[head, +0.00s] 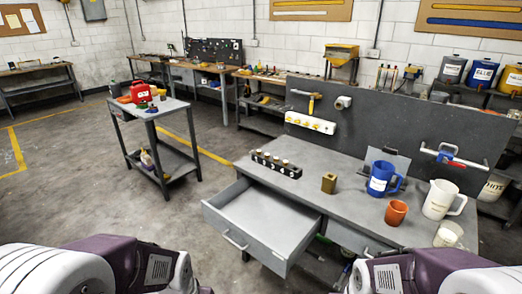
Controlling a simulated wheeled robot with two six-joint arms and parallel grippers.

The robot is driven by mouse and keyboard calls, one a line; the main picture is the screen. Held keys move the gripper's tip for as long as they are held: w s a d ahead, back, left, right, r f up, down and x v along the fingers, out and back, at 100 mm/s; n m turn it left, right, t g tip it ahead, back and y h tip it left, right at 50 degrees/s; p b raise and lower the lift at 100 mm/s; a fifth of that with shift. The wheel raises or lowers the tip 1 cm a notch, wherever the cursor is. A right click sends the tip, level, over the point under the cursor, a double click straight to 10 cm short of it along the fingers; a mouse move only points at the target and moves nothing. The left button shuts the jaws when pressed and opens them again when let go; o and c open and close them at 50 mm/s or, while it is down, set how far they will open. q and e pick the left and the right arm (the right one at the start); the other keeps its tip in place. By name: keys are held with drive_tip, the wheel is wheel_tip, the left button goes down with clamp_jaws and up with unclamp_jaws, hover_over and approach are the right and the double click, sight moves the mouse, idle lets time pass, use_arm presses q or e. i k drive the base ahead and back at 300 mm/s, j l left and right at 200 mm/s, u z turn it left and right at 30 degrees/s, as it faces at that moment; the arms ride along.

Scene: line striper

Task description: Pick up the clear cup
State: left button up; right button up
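A pale, whitish cup or mug (448,236) with a marking on its side stands near the front right of the grey workbench (330,212). I cannot tell whether it is the clear cup. No plainly see-through cup shows. A copper-orange cup (396,213) stands to its left, and a white jug (440,199) with a handle stands behind it. Only upper parts of my two arms show at the bottom edge; neither gripper is in view.
A blue jug (381,179), a brass block (329,183) and a dark rack with several pale knobs (276,165) are on the bench. Its drawer (262,220) is pulled open, empty, jutting into the floor space. A trolley (154,109) stands at left; floor around it is clear.

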sight(446, 237)
drive_tip(key=z, duration=1.6)
